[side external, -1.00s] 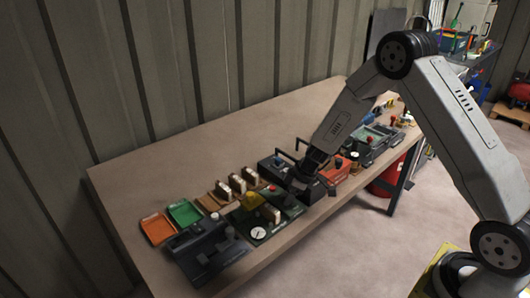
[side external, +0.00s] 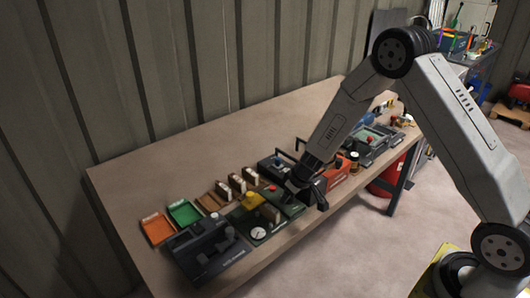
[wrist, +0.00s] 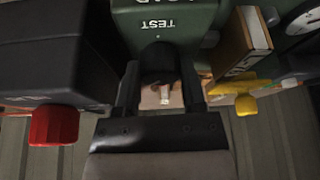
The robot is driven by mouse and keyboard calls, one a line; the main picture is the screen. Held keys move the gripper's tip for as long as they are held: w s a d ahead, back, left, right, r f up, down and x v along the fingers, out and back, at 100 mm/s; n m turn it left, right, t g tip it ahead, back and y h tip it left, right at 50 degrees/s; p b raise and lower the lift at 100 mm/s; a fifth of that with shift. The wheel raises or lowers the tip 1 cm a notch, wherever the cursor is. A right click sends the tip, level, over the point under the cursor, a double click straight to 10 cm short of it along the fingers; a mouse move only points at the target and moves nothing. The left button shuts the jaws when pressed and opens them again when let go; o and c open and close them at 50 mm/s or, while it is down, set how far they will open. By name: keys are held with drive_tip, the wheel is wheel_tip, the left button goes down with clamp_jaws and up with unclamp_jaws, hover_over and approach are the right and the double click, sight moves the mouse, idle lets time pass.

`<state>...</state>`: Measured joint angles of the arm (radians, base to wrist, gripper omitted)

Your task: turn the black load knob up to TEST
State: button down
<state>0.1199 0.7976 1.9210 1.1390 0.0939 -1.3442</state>
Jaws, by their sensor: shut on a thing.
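The black load knob (wrist: 158,62) sits on a green panel (wrist: 125,22), in the wrist view just below the upside-down word TEST. My gripper (wrist: 160,76) has a finger on each side of the knob and is shut on it. A small pale mark shows below the knob between the fingers; I cannot tell whether it is the knob's pointer. In the side view my gripper (side external: 298,190) is down at the green panel (side external: 287,207), and it hides the knob.
A black box with a red knob (wrist: 53,125) stands close on the left in the wrist view. A yellow knob (wrist: 245,104) and a wooden block (wrist: 242,40) are on the right. In the side view, the wooden table (side external: 130,185) is clear toward the wall.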

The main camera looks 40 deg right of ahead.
idle(0.4)
drive_tip(key=shift+c, duration=2.2)
unclamp_jaws()
drive_tip(key=shift+r, duration=0.2)
drive_tip(key=v, duration=0.7)
drive_tip(key=shift+r, duration=0.2)
drive_tip(key=shift+s+d, duration=0.1)
drive_tip(key=shift+s, duration=0.05)
